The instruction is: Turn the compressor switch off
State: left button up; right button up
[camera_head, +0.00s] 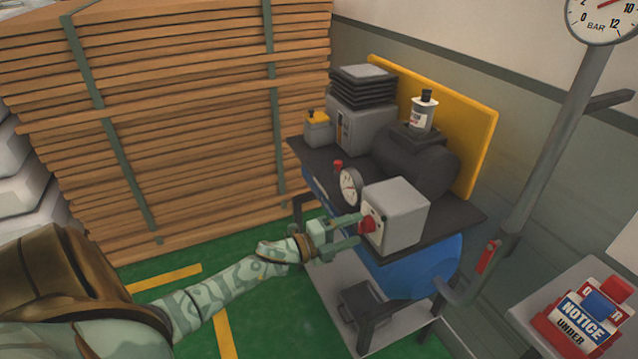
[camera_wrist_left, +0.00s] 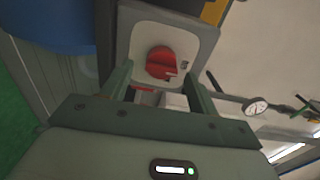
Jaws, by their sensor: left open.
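The compressor switch is a red rotary knob (camera_head: 367,223) on the front of a grey box (camera_head: 402,208), which stands on the dark top of the compressor (camera_head: 425,266) with its blue tank. My left gripper (camera_head: 352,233) is open, its two fingers pointing at the box front, one on each side of the knob in the head view. In the left wrist view the red knob (camera_wrist_left: 163,62) sits on a pale plate, ahead of and between the open fingers (camera_wrist_left: 158,82). I cannot tell whether the fingers touch the box. My right gripper is not in view.
A round gauge (camera_head: 349,187) with a red valve stands left of the box. A white bottle (camera_head: 424,112) stands behind. Stacked wooden boards (camera_head: 190,120) fill the left. A grey pipe (camera_head: 545,150) and a table with red notice signs (camera_head: 590,315) are at right.

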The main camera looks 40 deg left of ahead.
pick_arm(q)
jog(key=v, duration=1.4)
jog(key=shift+p, duration=0.4)
